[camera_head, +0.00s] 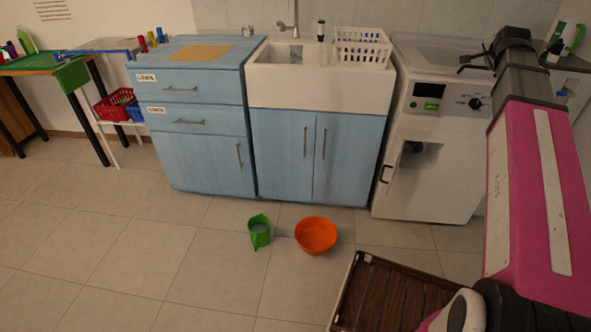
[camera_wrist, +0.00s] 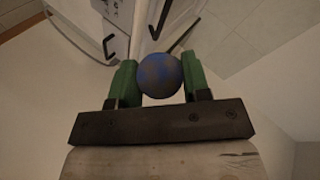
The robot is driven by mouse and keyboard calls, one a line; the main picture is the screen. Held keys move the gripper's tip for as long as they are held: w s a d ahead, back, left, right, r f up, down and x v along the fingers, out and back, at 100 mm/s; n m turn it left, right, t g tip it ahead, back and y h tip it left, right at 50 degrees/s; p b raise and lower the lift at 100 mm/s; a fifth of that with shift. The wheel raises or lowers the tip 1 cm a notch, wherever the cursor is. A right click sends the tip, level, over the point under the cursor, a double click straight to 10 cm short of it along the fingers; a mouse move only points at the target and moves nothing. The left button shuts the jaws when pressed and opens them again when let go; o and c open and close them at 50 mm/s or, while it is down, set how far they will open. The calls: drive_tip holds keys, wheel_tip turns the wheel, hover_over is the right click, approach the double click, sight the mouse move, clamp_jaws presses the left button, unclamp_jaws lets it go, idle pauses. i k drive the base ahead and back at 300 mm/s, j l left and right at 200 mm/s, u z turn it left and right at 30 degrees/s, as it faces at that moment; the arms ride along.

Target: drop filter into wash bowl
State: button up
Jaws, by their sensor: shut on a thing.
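My gripper (camera_wrist: 158,78), with green fingers, is shut on a round grey-blue thing (camera_wrist: 159,74) in the wrist view; it looks like the filter, seen end-on. The fingers press it from both sides. The rest of the filter is hidden behind its round end. The orange wash bowl (camera_head: 316,235) stands upright on the tiled floor in the head view, in front of the blue sink cabinet. It looks empty. My gripper cannot be made out in the head view, so its distance from the bowl cannot be told.
A green jug (camera_head: 260,232) stands left of the bowl. The white machine (camera_head: 436,150) has a dark opening low in its front. A brown slatted thing (camera_head: 392,300) lies at the front right. Blue cabinets (camera_head: 205,160) line the wall. The floor left of the jug is clear.

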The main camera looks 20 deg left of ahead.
sight(320, 243)
drive_tip(key=i+j+u, duration=0.1)
drive_tip(key=j+u, duration=0.25)
drive_tip(key=i+j+u, duration=0.1)
drive_tip(key=u, duration=0.25)
drive_tip(key=i+j+u, duration=0.15)
drive_tip(key=u, duration=0.25)
